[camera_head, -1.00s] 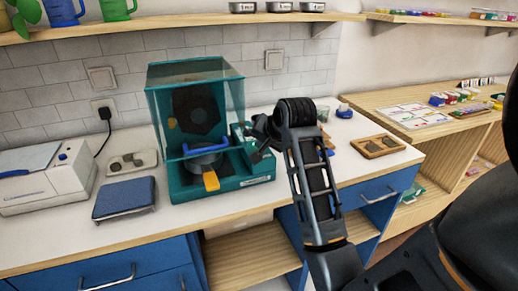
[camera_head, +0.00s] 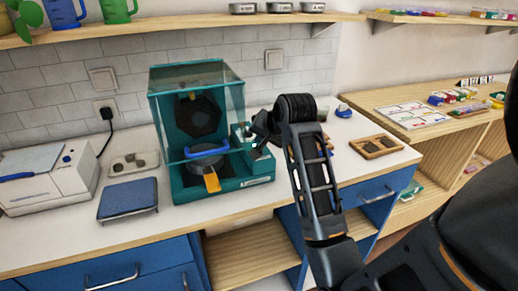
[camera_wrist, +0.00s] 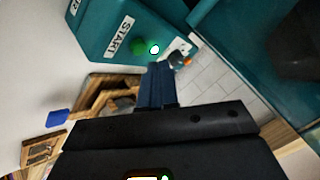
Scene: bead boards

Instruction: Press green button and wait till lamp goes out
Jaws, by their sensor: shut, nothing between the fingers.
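The teal machine (camera_head: 225,190) with a clear hood stands on the counter. In the wrist view its control box (camera_wrist: 98,30) carries a START label (camera_wrist: 118,36), the green button (camera_wrist: 138,46) and a small lamp (camera_wrist: 154,49) that glows whitish green. My gripper (camera_wrist: 159,70) is shut and empty, its tips just below the button and lamp in that view. A narrow gap shows between tips and button; the depth is hard to judge. In the head view my gripper (camera_head: 256,147) is at the machine's right side, and my wrist hides part of that area.
A blue-topped pad (camera_head: 128,198), a tray with grey discs (camera_head: 133,163) and a white device (camera_head: 45,180) stand left of the machine. A wooden tray (camera_head: 376,146) lies to the right. The wall shelf (camera_head: 190,25) runs above. The front counter strip is clear.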

